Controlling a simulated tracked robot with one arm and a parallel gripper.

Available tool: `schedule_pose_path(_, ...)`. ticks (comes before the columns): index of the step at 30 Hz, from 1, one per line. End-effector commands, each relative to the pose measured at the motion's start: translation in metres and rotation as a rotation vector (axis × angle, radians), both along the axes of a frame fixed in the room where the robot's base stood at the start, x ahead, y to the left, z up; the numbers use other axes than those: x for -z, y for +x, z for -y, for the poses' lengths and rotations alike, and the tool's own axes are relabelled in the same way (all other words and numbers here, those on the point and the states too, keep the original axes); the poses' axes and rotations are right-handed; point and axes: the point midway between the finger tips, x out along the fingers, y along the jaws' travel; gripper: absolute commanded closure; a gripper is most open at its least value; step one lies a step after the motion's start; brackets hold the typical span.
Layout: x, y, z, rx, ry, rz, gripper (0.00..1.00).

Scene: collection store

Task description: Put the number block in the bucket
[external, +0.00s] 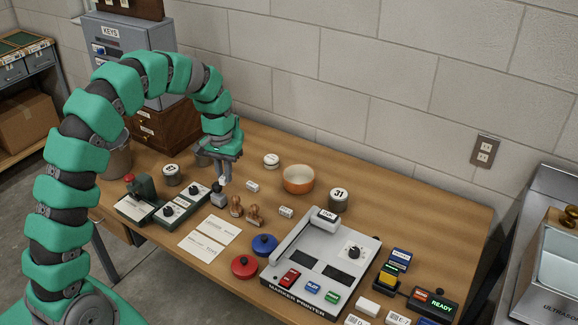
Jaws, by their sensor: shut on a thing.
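My gripper (223,180) points down over the middle left of the table, its fingers closed. A small grey block (218,199) with a dark top is right at the fingertips, just above or on the table. Its faces are too small to read, so I cannot tell whether it is the number block. A grey bucket-like container (117,163) stands at the table's left end, partly hidden by my arm.
Small white blocks (286,211), wooden stamps (254,215) and an orange bowl (298,179) lie close to the right. A "31" cylinder (339,200) and the marker printer (322,265) stand further right. A control box (182,208) is at left. The back right tabletop is clear.

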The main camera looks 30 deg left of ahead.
Motion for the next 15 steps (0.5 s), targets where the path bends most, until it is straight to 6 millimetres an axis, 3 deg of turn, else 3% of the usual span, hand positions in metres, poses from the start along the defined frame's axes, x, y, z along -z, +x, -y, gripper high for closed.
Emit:
schedule_pose_path(11,-0.01,0.015,-0.062,-0.289,0.008,-0.005,1.0)
schedule_pose_path(15,-0.015,0.022,-0.095,-0.437,0.013,-0.005,1.0)
